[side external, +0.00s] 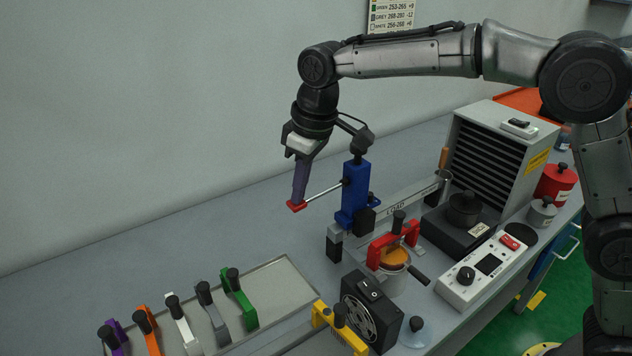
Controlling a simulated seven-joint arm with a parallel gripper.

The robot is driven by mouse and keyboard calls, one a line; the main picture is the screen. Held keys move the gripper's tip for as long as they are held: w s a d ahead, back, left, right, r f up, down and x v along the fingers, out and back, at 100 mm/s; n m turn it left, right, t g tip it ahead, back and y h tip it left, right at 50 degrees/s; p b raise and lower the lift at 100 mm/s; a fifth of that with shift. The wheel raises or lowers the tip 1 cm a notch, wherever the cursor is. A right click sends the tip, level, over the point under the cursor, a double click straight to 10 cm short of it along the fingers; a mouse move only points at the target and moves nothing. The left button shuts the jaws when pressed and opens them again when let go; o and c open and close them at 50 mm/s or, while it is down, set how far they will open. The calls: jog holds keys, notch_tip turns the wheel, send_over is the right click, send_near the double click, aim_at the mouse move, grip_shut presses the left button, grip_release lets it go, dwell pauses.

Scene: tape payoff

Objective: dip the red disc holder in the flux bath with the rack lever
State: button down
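The red disc holder (381,249) with a black knob on top sits at the front of the LOAD beam (412,203), over a small metal pot (394,284). An orange-brown surface (394,257) shows inside its frame at the pot's mouth; I cannot tell whether it is disc or liquid. The rack is a blue post (353,198) with a thin silver lever (324,193) reaching left and down to a red end. My gripper (297,204) points down with its fingertips at that red end. The fingers overlap in this view, so their gap is hidden.
Several coloured holders, including a green one (238,298), stand in a tray (290,287) at front left. A yellow holder (340,327) and a black fan box (371,310) stand in front. A control box (483,270) and louvred unit (501,150) are right. The left bench is clear.

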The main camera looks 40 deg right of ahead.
notch_tip(320, 180, up, 7)
dwell(1.1)
jog(key=s+d+r+m+t, duration=0.3)
jog(key=s+d+r, duration=0.7)
jog(key=s+d, duration=0.4)
jog(key=s+d+f+m, duration=0.1)
jog(key=s+d+f, duration=0.2)
jog(key=s+f, duration=0.5)
jog(key=s+d+f+m+h, duration=0.1)
jog(key=s+d+f+m, duration=0.1)
jog(key=s+f, duration=0.6)
jog(key=shift+s+d+f+t, duration=0.25)
jog(key=shift+s+d, duration=0.25)
jog(key=shift+d, duration=0.25)
jog(key=shift+r, duration=0.1)
